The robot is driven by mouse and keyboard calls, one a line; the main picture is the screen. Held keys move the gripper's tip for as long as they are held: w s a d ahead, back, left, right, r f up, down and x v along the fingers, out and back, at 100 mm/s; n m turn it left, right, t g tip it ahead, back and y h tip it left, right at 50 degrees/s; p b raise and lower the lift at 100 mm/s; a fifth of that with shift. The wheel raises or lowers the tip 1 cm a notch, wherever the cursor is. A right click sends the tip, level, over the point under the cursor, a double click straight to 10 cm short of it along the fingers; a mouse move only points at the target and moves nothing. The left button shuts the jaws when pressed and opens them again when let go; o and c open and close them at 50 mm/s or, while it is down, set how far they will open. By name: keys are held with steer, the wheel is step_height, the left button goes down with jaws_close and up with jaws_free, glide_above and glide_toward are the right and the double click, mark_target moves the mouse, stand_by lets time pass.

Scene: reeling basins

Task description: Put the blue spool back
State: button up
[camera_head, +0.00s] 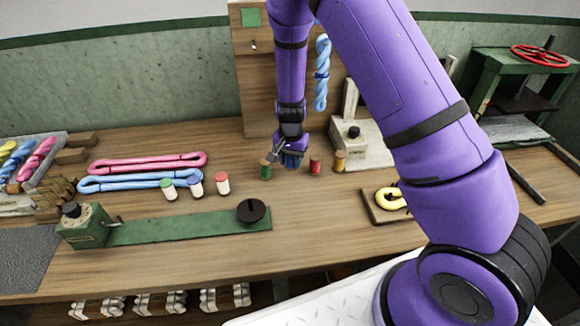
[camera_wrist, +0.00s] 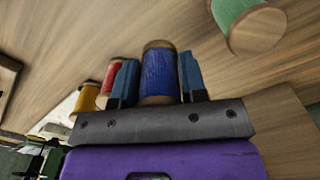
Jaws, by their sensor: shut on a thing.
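The blue spool (camera_wrist: 159,75), with tan wooden ends, stands between the two blue fingers of my gripper (camera_wrist: 158,82) in the wrist view. My gripper is shut on it. In the head view my gripper (camera_head: 290,158) points down at the workbench, between the green spool (camera_head: 265,170) and the red spool (camera_head: 314,165); the blue spool is mostly hidden there by the fingers. I cannot tell whether it touches the bench. The yellow spool (camera_head: 340,161) stands right of the red one. In the wrist view, the green spool (camera_wrist: 250,22) is right and the red spool (camera_wrist: 113,74) left.
A wooden board with a hanging blue skein (camera_head: 322,72) rises behind the spools. A pale stand (camera_head: 365,150) is close on the right. Several white pieces with coloured tops (camera_head: 222,184) and a green reel base (camera_head: 180,228) are left. Bench in front of the spools is clear.

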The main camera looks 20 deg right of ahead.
mark_target(290, 167)
steer(key=shift+w+f, duration=0.3)
steer(key=shift+f, duration=1.5)
steer(key=shift+f, duration=0.1)
steer(key=o, duration=0.9)
